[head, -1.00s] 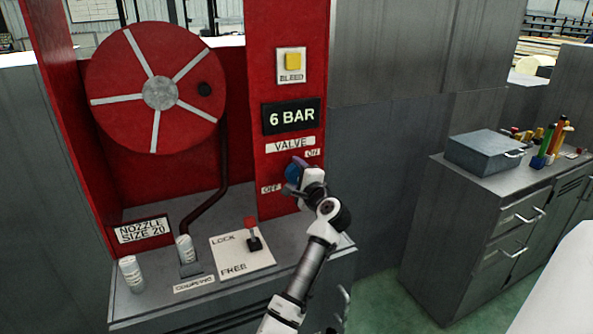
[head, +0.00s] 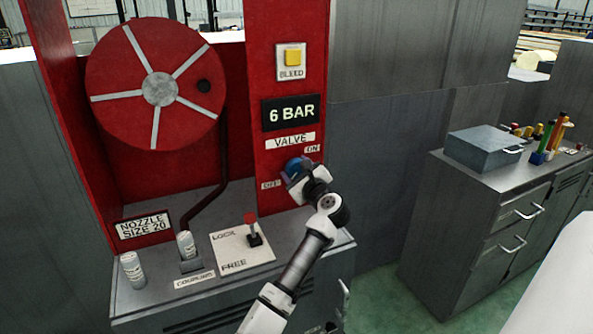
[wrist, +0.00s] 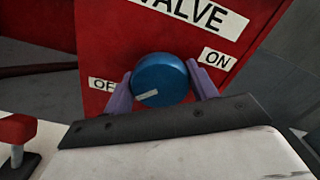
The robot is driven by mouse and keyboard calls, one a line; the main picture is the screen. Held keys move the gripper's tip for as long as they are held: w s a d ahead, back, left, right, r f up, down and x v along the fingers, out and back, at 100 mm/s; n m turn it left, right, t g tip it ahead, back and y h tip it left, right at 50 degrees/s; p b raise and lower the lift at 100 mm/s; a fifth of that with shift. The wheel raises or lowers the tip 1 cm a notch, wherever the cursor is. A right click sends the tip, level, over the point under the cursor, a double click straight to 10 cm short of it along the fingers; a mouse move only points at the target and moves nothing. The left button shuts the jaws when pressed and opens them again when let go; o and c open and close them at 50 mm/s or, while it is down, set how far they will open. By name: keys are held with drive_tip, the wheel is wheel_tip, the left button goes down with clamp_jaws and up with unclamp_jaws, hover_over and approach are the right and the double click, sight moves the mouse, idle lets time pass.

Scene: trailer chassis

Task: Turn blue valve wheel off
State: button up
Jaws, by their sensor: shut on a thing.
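The blue valve wheel (head: 293,167) sits on the red panel under the VALVE label (head: 290,140), between the OFF label (head: 271,184) and the ON label (head: 313,149). My gripper (head: 299,176) is at the wheel and partly hides it in the head view. In the wrist view the blue wheel (wrist: 160,79) is between my gripper's two fingers (wrist: 161,86), one on each side, and they are shut on it. A pale mark on the wheel's face points toward the lower left, on the side of the OFF label (wrist: 101,84).
A red-knobbed lever (head: 252,230) stands on the LOCK/FREE plate below the valve. A yellow BLEED button (head: 292,58) and a 6 BAR display (head: 290,113) are above it. A red hose reel (head: 155,88) is at left. A grey cabinet (head: 470,215) stands at right.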

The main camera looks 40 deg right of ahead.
drive_tip(key=shift+f+m, duration=0.1)
drive_tip(key=shift+m, duration=0.5)
drive_tip(key=o, duration=1)
drive_tip(key=shift+s, duration=0.15)
drive_tip(key=b+v, duration=0.4)
drive_tip(key=v, duration=0.9)
drive_tip(key=shift+s+a+b, duration=0.15)
drive_tip(key=shift+s+b, duration=0.1)
drive_tip(key=shift+b, duration=0.05)
